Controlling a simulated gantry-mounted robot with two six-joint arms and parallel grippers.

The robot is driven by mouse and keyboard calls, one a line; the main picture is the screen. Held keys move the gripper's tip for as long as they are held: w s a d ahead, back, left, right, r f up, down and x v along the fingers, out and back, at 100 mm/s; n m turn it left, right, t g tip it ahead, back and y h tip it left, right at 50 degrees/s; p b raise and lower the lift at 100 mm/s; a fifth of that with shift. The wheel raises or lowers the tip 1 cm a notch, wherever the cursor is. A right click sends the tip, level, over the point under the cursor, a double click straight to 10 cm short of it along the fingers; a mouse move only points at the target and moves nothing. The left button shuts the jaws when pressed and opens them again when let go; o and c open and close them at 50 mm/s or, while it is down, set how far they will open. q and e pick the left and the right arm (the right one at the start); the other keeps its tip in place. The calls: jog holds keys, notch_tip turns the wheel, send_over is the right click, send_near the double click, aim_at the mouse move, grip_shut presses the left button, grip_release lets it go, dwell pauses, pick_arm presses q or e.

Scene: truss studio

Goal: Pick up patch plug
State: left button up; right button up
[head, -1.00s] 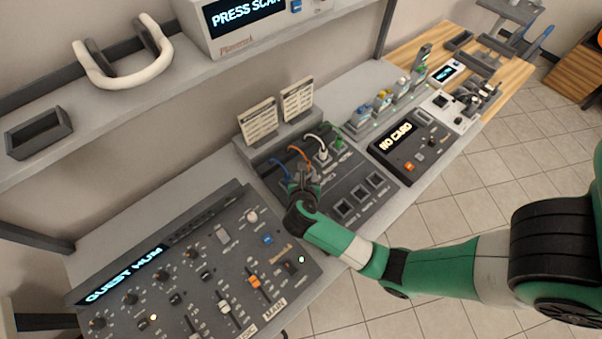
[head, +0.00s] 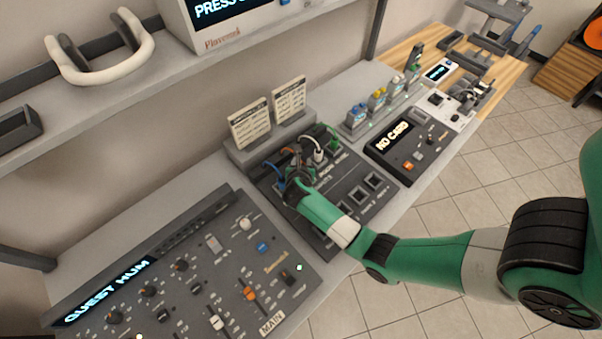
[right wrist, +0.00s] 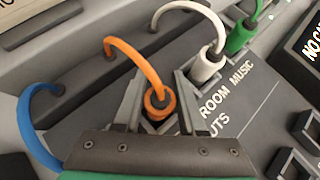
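Patch plugs on coloured cables stand in the patch panel (head: 335,192). The orange plug (right wrist: 159,101) is in the middle of the right wrist view, with its cable arching up and left to the back. The white plug (right wrist: 208,65) and green plug (right wrist: 238,40) stand to its right. A blue cable (right wrist: 25,120) curves at the left; its plug end is hidden in that view. My right gripper (right wrist: 155,98) is open, its fingers on either side of the orange plug with gaps showing. In the head view my right gripper (head: 298,174) covers most of the orange plug. My left gripper is not in view.
Two label cards (head: 268,115) stand behind the panel. A mixer (head: 190,270) lies to the left and a "NO CARD" unit (head: 406,142) to the right. A shelf (head: 110,85) hangs above at the left. Square empty recesses (head: 357,196) line the panel's front.

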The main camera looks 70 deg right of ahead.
jog(key=shift+c, duration=0.2)
grip_shut()
jog(key=shift+r, duration=0.1)
